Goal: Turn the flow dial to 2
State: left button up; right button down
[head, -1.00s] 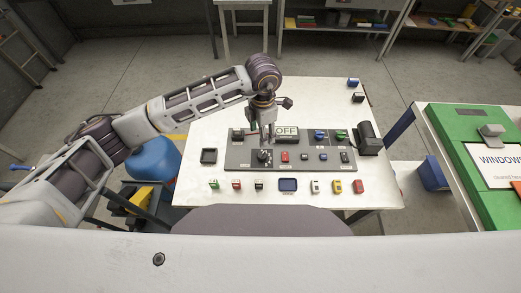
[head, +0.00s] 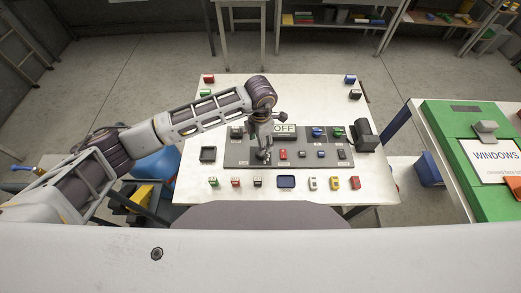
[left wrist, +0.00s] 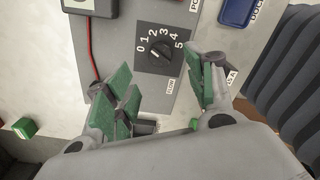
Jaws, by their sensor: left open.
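The flow dial (left wrist: 157,50) is a black knob on the grey panel, with white numbers 0 to 5 around its upper side and a FLOW label below. A short white mark shows on the knob's lower left; which number it indicates is unclear. My left gripper (left wrist: 162,82) is open, with green-padded fingers on either side of the dial's near side, apart from it. In the head view my left gripper (head: 264,153) is over the left part of the panel and mostly hides the dial. My right gripper is in neither view.
The panel (head: 240,160) also bears an OFF display (head: 284,128) and several coloured controls. Small blocks and a blue tray (head: 286,181) lie along the table's front. A black device (head: 365,134) stands at the panel's right. A red cable (left wrist: 90,40) runs left of the dial.

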pick_arm(q)
jog(key=shift+f+p, duration=0.55)
jog(key=shift+f, duration=3.1)
jog(key=c, duration=1.1)
jog(key=shift+o, duration=0.2)
